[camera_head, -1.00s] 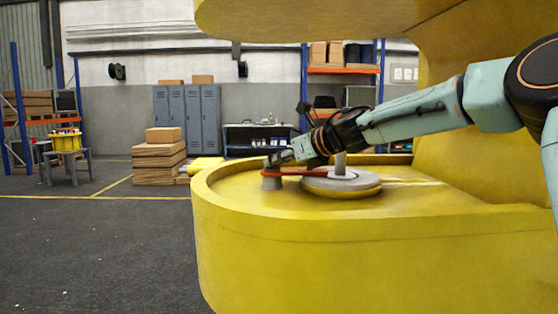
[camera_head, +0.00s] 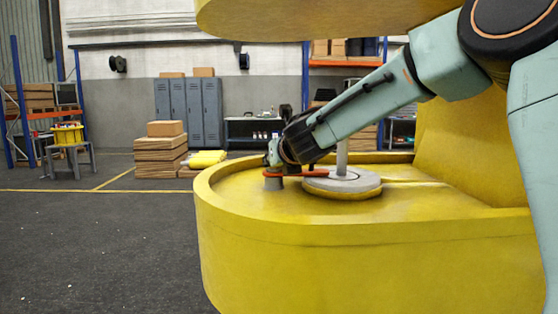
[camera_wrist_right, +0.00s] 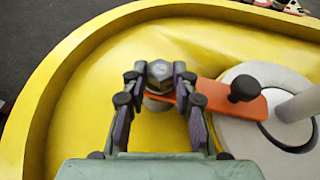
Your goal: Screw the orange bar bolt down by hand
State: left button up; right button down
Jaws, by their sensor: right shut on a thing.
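The orange bar (camera_head: 300,173) lies flat in the yellow boom housing, running from a grey post (camera_head: 272,183) to a grey round plate (camera_head: 341,182). In the right wrist view the orange bar (camera_wrist_right: 225,98) has a black knob (camera_wrist_right: 244,88) over the plate. A grey hex-headed bolt (camera_wrist_right: 160,72) stands at the bar's left end. My right gripper (camera_wrist_right: 160,78) is shut on the bolt head, one finger on each side. In the head view the gripper (camera_head: 272,158) is small and partly hidden by my wrist. My left gripper is not in view.
The yellow housing (camera_head: 350,240) has a raised rim around the bar, and a yellow part overhangs above. A grey pin (camera_head: 342,158) rises from the round plate. Boxes (camera_head: 160,155), lockers and shelves stand far behind.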

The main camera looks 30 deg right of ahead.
jog(key=shift+w+a+r+m+g+h+p, duration=0.1)
jog(key=shift+a+m+g+h+p, duration=0.1)
jog(key=shift+m+h, duration=0.3)
jog(key=shift+w+a+m+g+h+p, duration=0.15)
jog(key=shift+m+h, duration=0.25)
jog(key=shift+h, duration=0.2)
jog(key=shift+r+m+g+h+p, duration=0.1)
jog(key=shift+m+g+h+p, duration=0.2)
jog(key=shift+m+h, duration=0.2)
jog(key=m+g+h+p, duration=0.1)
jog(key=m+g+p, duration=0.1)
jog(key=p, duration=0.1)
jog(key=m+g+h+p, duration=0.2)
jog(key=p, duration=0.2)
jog(key=w+a+m+g+h+p, duration=0.1)
jog(key=m+g+h+p, duration=0.1)
jog(key=m+p, duration=0.1)
jog(key=shift+r, duration=0.2)
jog(key=shift+w+f+m+g+h+p, duration=0.15)
jog(key=shift+m+g+h+p, duration=0.25)
jog(key=shift+m+g+p, duration=0.6)
jog(key=shift+w+m+g+p, duration=0.2)
jog(key=shift+m+g+p, duration=0.3)
jog(key=shift+g+p, duration=0.2)
jog(key=shift+m+g, duration=0.25)
jog(key=shift+m, duration=0.05)
